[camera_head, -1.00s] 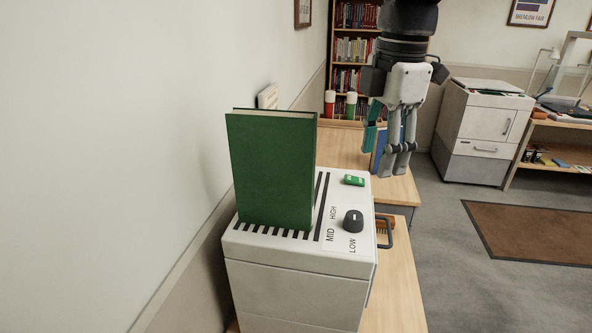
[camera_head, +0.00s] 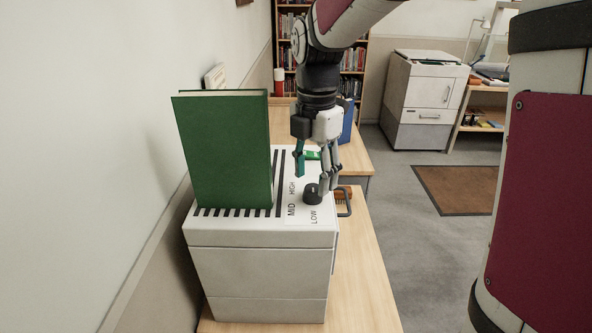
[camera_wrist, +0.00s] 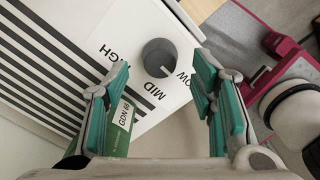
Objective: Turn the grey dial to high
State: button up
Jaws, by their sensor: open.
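The dark grey dial (camera_head: 312,194) stands on the white top of a box-shaped unit (camera_head: 262,233). MID, HIGH and LOW are printed around it. In the wrist view the dial (camera_wrist: 158,56) has a pale mark on the side towards MID and LOW; I cannot tell exactly which label it points at. My gripper (camera_head: 316,181) points down just above the dial, open and empty. In the wrist view its teal-padded fingers (camera_wrist: 163,72) are spread, with the dial ahead between them. I see no clear contact.
A tall green book (camera_head: 222,150) stands upright on the unit, left of the dial. The wall is close on the left.

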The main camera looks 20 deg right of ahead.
aim_at(313, 193)
jog(key=shift+f, duration=1.25)
jog(key=shift+c, duration=0.5)
jog(key=c, duration=1)
jog(key=shift+c, duration=0.2)
